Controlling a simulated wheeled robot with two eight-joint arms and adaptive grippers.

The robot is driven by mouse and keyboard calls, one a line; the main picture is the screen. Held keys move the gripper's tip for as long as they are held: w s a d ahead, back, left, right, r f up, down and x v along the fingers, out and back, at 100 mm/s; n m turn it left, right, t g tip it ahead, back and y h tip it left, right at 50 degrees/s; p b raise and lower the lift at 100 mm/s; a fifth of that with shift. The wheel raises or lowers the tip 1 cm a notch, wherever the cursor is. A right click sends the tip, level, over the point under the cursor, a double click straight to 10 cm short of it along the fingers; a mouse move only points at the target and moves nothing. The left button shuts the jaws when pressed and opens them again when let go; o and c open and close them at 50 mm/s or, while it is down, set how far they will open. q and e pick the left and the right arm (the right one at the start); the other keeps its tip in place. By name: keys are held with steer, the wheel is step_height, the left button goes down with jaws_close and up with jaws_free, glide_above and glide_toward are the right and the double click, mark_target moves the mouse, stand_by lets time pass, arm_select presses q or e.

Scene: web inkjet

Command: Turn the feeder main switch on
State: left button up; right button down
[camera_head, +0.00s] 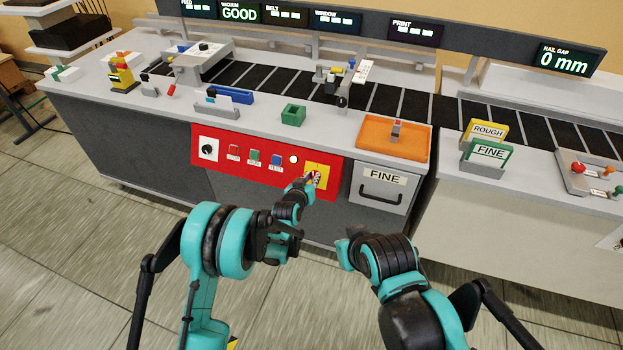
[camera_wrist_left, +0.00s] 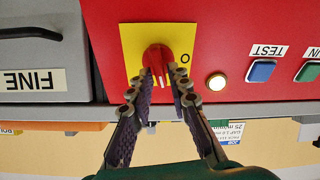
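The feeder main switch is a red rotary knob on a yellow plate (camera_head: 322,170), set in the right end of the red control panel. In the left wrist view, which is upside down, the red knob (camera_wrist_left: 156,56) has an "O" mark beside it on the plate. My left gripper (camera_head: 309,181) reaches up to the switch. In the wrist view its fingertips (camera_wrist_left: 162,74) converge on both sides of the knob's red handle and appear to touch it. The fingers hide part of the plate. My right arm (camera_head: 385,262) is low, apart from the panel; its fingers cannot be made out.
The red panel (camera_head: 222,172) also carries a black knob, several push buttons and a lit white lamp (camera_wrist_left: 217,82). A grey drawer labelled FINE (camera_head: 383,188) is right of the switch. An orange tray (camera_head: 372,145) and green box (camera_head: 293,115) stand on the counter above.

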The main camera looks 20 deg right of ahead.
arm_select(q)
jaws_close()
steer(key=shift+m, duration=1.4)
steer(key=o, duration=0.6)
jaws_free()
steer(key=v, duration=1.2)
